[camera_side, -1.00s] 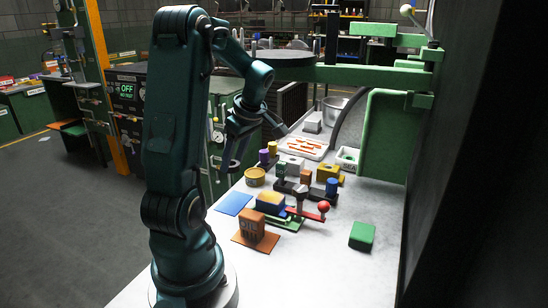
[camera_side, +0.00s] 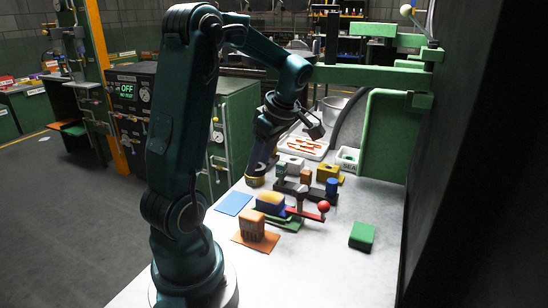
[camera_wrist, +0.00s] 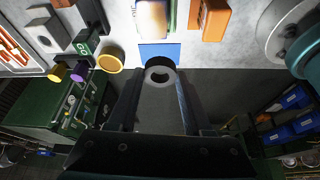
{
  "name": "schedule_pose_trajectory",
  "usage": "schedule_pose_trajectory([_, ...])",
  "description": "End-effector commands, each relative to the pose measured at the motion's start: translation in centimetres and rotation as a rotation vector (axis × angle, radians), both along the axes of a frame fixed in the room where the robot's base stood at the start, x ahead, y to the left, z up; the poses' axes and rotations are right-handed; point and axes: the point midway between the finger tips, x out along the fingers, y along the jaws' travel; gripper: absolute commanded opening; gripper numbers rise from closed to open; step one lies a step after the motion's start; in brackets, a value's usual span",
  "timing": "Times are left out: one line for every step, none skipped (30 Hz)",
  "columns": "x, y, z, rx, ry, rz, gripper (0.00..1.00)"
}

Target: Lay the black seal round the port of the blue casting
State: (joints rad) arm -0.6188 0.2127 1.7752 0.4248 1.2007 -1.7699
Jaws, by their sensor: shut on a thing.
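My gripper (camera_wrist: 158,84) is shut on the black seal (camera_wrist: 159,66), a ring held upright-looking between the fingertips in the wrist view. In the side view my gripper (camera_side: 257,178) points down near the table's left edge, and the seal cannot be made out there. The blue casting (camera_side: 268,207) looks like a block with blue sides and a yellowish top, on a green fixture right of my gripper. It also shows at the top of the wrist view (camera_wrist: 153,18), apart from the seal. Its port cannot be made out.
A blue mat (camera_side: 233,204) lies between my gripper and the orange block (camera_side: 251,226). A yellow round tin (camera_wrist: 110,62) is left of the fingers in the wrist view. A red-knobbed lever (camera_side: 323,206) juts out beside the fixture. A green block (camera_side: 362,236) stands at right; table around it is clear.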

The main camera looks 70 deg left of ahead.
Motion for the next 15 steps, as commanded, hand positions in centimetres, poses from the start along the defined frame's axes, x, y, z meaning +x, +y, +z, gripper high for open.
schedule_pose_trajectory([0.9, -0.4, -0.6, -0.002, 0.003, -0.007, 0.00])
schedule_pose_trajectory([1.3, -0.5, -0.9, -0.002, 0.003, -0.005, 0.00])
schedule_pose_trajectory([1.8, -0.6, -1.2, -0.001, 0.001, -0.004, 0.00])
schedule_pose_trajectory([2.1, -0.7, -1.3, -0.001, 0.001, -0.003, 0.00])
schedule_pose_trajectory([2.3, -0.8, -1.5, -0.001, 0.001, -0.003, 0.00])
schedule_pose_trajectory([2.6, -0.9, -1.7, 0.000, 0.000, -0.001, 0.00])
schedule_pose_trajectory([2.7, -0.9, -1.7, 0.001, -0.001, 0.000, 0.00])
schedule_pose_trajectory([2.8, -1.0, -1.8, 0.001, -0.001, 0.000, 0.00])
schedule_pose_trajectory([2.9, -1.0, -2.0, 0.000, 0.000, 0.000, 0.00])
schedule_pose_trajectory([2.9, -1.0, -2.3, -0.001, 0.001, 0.000, 0.00])
schedule_pose_trajectory([2.8, -1.0, -2.7, -0.002, 0.004, 0.001, 0.00])
schedule_pose_trajectory([2.8, -1.0, -3.3, -0.001, 0.004, 0.002, 0.00])
schedule_pose_trajectory([2.8, -1.0, -3.8, -0.002, 0.003, 0.001, 0.00])
schedule_pose_trajectory([2.7, -1.1, -4.3, -0.004, 0.005, 0.001, 0.00])
schedule_pose_trajectory([2.8, -1.0, -4.8, -0.002, 0.003, 0.002, 0.00])
